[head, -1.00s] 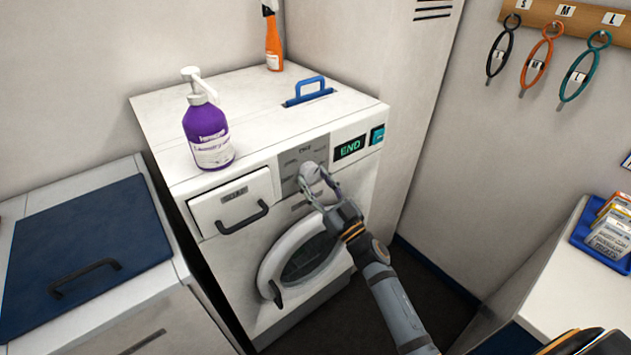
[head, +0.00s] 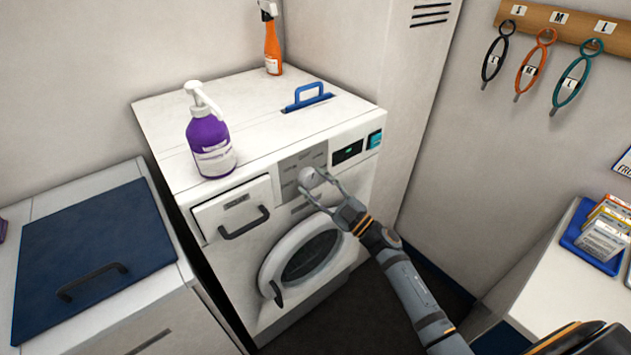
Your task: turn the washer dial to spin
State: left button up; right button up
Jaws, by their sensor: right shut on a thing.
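The white washer (head: 255,100) stands against the back wall. Its round pale dial (head: 311,177) sits on the grey control panel (head: 290,168). My right gripper (head: 314,181) reaches in from the lower right and is shut on the dial, with its fingers on either side. The panel's markings are too small to read, and I cannot tell which one the dial points to. The display (head: 347,152) right of the dial is dark with a small green mark. A teal button (head: 375,140) is beside it. My left gripper is not in view.
A purple pump bottle (head: 210,145) and an orange spray bottle (head: 271,45) stand on the washer, near a blue handle (head: 307,95). The detergent drawer (head: 235,207) and round door (head: 310,255) are below. A blue-lidded cabinet (head: 90,255) is left.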

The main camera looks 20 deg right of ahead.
jog(key=n+g+p, duration=0.1)
jog(key=n, duration=0.1)
jog(key=n+g+p, duration=0.1)
jog(key=n, duration=0.2)
jog(key=n+g+y+p, duration=0.1)
jog(key=n, duration=0.2)
jog(key=shift+d+r, duration=0.25)
jog(key=shift+r, duration=0.15)
jog(key=n+g+p, duration=0.1)
jog(key=n+p, duration=0.1)
jog(key=n, duration=0.1)
jog(key=shift+w+r+n+p, duration=0.1)
jog(key=shift+r+n+p, duration=0.05)
jog(key=shift+n+p, duration=0.25)
jog(key=shift+n+g+h, duration=0.3)
jog(key=shift+n, duration=0.2)
jog(key=shift+p, duration=0.3)
jog(key=o, duration=1.2)
jog(key=shift+c, duration=0.2)
